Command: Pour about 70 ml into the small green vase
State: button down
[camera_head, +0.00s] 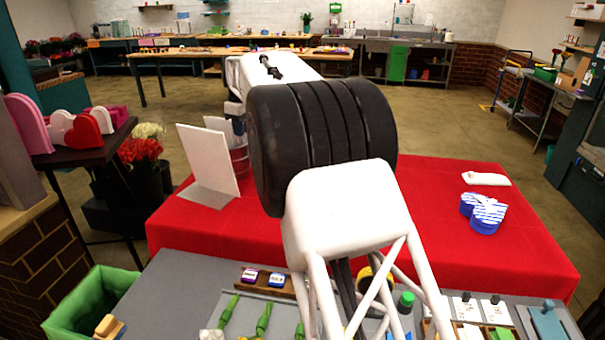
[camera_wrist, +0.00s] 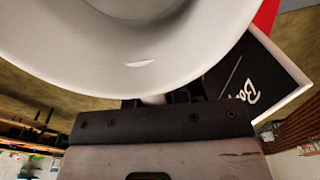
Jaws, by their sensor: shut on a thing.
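In the wrist view a large white rounded vessel (camera_wrist: 120,45) fills the top of the picture. My gripper (camera_wrist: 155,104) is shut at its near side, where a short white part enters the dark jaws. The vessel's opening and any liquid are not visible. My gripper is hidden behind my arm in the head view. A small green round thing (camera_head: 405,300) shows on the grey worktop just right of my arm; I cannot tell whether it is the small green vase. No other vase is clearly visible.
The grey worktop (camera_head: 180,290) carries green stems (camera_head: 263,318), small labelled boxes (camera_head: 262,279) and cards. Behind it, a red-covered table (camera_head: 440,235) holds a white panel (camera_head: 208,160) and a blue-and-white striped heart box (camera_head: 484,212). A dark lettered board (camera_wrist: 255,85) shows beside the vessel.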

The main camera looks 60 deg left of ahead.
jog(key=shift+w+d+r+g+y, duration=0.25)
jog(key=shift+r+y, duration=0.1)
jog(key=shift+r, duration=0.1)
jog(key=shift+w+d+r+g+y, duration=0.1)
jog(key=shift+d+r+g+y, duration=0.15)
jog(key=shift+r+y, duration=0.15)
jog(key=shift+w+d+r+g+y, duration=0.25)
jog(key=shift+d+g+y, duration=0.1)
jog(key=shift+y, duration=0.1)
jog(key=f, duration=0.2)
jog(key=w+d+f+g+y, duration=0.1)
jog(key=f, duration=0.2)
jog(key=d+f+y, duration=0.1)
jog(key=f, duration=0.1)
jog(key=shift+w+f, duration=0.2)
jog(key=shift+w+d+f+g+y, duration=0.3)
jog(key=shift+d+g+y, duration=0.15)
jog(key=shift+d+y, duration=0.05)
jog(key=shift+w+d+r+y, duration=0.15)
jog(key=shift+w+d+y, duration=0.05)
jog(key=shift+y, duration=0.1)
jog(key=shift+w+d+r+g+y, duration=0.25)
jog(key=shift+d+r+g+y, duration=0.1)
jog(key=shift+r+g+y, duration=0.3)
jog(key=shift+w+d+r+g+y, duration=0.2)
jog(key=shift+d+r+g+y, duration=0.15)
jog(key=shift+r+y, duration=0.35)
jog(key=shift+r, duration=0.2)
